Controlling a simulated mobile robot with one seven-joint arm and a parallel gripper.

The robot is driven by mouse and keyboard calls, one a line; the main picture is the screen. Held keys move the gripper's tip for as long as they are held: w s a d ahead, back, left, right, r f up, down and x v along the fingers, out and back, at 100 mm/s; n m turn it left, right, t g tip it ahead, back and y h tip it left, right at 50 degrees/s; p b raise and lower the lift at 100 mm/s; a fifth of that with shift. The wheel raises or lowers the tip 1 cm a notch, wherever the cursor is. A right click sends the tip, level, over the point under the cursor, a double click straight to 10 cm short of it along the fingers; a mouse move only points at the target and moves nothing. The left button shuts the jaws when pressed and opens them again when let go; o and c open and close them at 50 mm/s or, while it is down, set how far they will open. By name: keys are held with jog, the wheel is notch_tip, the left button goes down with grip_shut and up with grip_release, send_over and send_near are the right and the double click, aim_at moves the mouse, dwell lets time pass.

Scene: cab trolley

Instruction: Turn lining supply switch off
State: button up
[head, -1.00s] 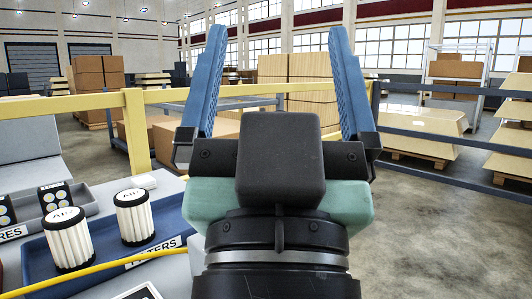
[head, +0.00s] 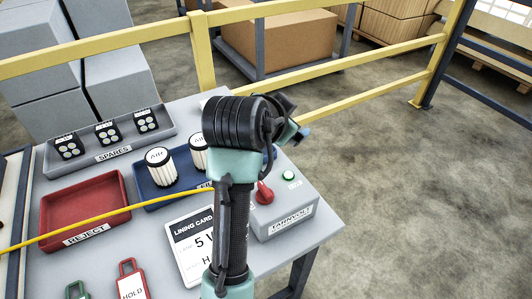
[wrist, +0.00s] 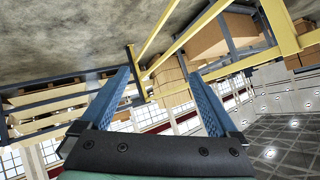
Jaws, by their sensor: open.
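A grey supply box (head: 293,212) with a lettered front label sits at the right end of the trolley top. A red rotary knob (head: 264,193) and a green lamp (head: 289,175) are on its top. My arm hides part of the box, and I cannot tell the knob's setting. My gripper (head: 300,133) is mostly hidden behind the wrist in the head view, above and beyond the box and pointing away. In the wrist view its two blue fingers (wrist: 165,85) are spread apart with nothing between them.
Left of my arm are a red reject tray (head: 85,208), a blue filter tray (head: 150,192), a spares tray (head: 112,135) and a lining card (head: 195,245). A yellow cable (head: 110,222) crosses the trolley top. A yellow rail (head: 355,62) runs behind. Floor at right is clear.

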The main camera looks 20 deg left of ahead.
jog(key=s+a+g+p, duration=0.3)
jog(key=p, duration=0.2)
jog(key=m+g+h+p, duration=0.2)
jog(key=g+h+p, duration=0.1)
jog(key=g+p, duration=0.3)
send_near(265, 188)
jog(key=shift+t, duration=0.8)
jog(key=x, duration=0.3)
jog(key=s+x, duration=0.1)
jog(key=x, duration=0.4)
jog(key=shift+s+f+p, duration=0.1)
jog(key=shift+f+p, duration=0.3)
jog(key=shift+f, duration=0.15)
jog(key=c, duration=1.4)
